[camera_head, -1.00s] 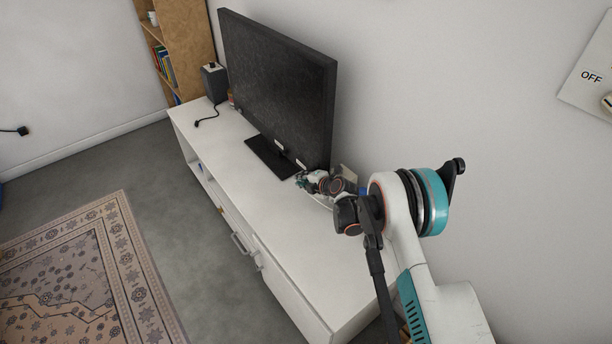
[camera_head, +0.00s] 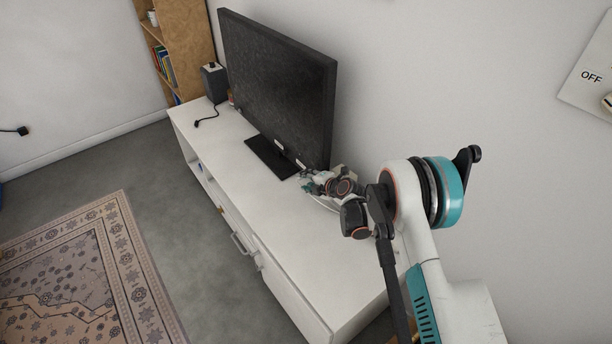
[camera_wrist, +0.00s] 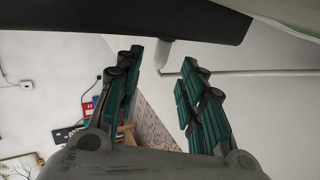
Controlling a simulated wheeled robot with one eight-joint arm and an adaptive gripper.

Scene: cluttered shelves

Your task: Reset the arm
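My arm reaches over the right end of the white TV cabinet (camera_head: 250,190) in the head view. My gripper (camera_head: 308,184) is small there, near the lower right corner of the black TV (camera_head: 275,85), and its fingers are hard to make out. In the wrist view my gripper (camera_wrist: 160,85) has its two green-padded fingers spread apart. Nothing shows between them. A dark bar, possibly part of the TV, crosses the top of the wrist view close to the fingers.
A grey speaker (camera_head: 214,82) with a cable stands at the cabinet's far end, beside a wooden bookshelf (camera_head: 180,40). A patterned rug (camera_head: 90,275) lies on the floor at left. The cabinet's near top is largely clear. A wall panel marked OFF (camera_head: 590,75) is at upper right.

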